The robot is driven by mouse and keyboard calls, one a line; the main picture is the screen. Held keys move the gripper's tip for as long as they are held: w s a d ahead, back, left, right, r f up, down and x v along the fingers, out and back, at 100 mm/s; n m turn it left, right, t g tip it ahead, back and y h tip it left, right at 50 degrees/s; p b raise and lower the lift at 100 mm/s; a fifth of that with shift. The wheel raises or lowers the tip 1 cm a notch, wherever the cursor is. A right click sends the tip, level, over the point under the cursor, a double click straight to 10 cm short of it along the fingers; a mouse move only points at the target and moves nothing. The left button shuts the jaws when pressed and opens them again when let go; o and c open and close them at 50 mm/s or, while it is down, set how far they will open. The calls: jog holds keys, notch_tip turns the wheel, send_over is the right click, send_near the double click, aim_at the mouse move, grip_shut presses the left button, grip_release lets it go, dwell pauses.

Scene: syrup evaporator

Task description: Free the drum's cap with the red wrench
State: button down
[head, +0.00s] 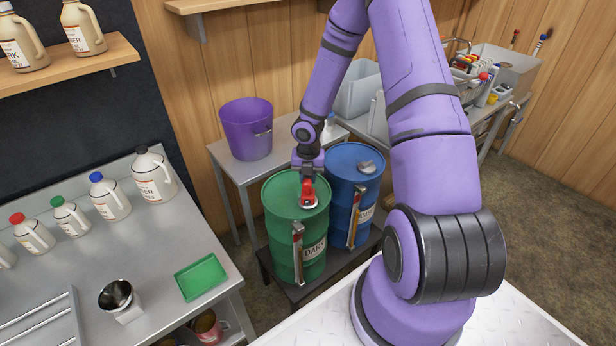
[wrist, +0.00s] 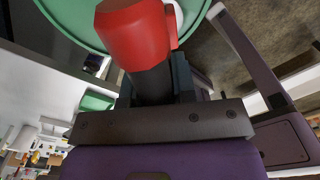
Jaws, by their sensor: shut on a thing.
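A green drum (head: 285,225) marked DARK stands on a low dark stand, upright. My gripper (head: 308,176) is above its top and shut on the red wrench (head: 308,193). The wrench's red end is at the drum's top, over a pale cap (head: 312,203) that is mostly hidden. In the wrist view the red wrench end (wrist: 135,28) and its dark handle reach from my gripper (wrist: 160,95) toward the green drum's rim (wrist: 70,28). A bit of the white cap (wrist: 178,38) shows beside the red end. I cannot tell whether the wrench grips the cap.
A blue drum (head: 352,190) with a grey cap (head: 367,166) stands close on the right. A purple bucket (head: 247,130) sits on a metal table behind. A steel bench at left holds several jugs, a green tray (head: 201,277) and a metal cup (head: 117,297).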

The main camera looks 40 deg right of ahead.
jog(key=shift+n, duration=0.9)
jog(key=n, duration=0.5)
jog(key=shift+n, duration=0.4)
jog(key=n, duration=0.5)
jog(key=shift+n, duration=0.4)
jog(key=shift+r, duration=3)
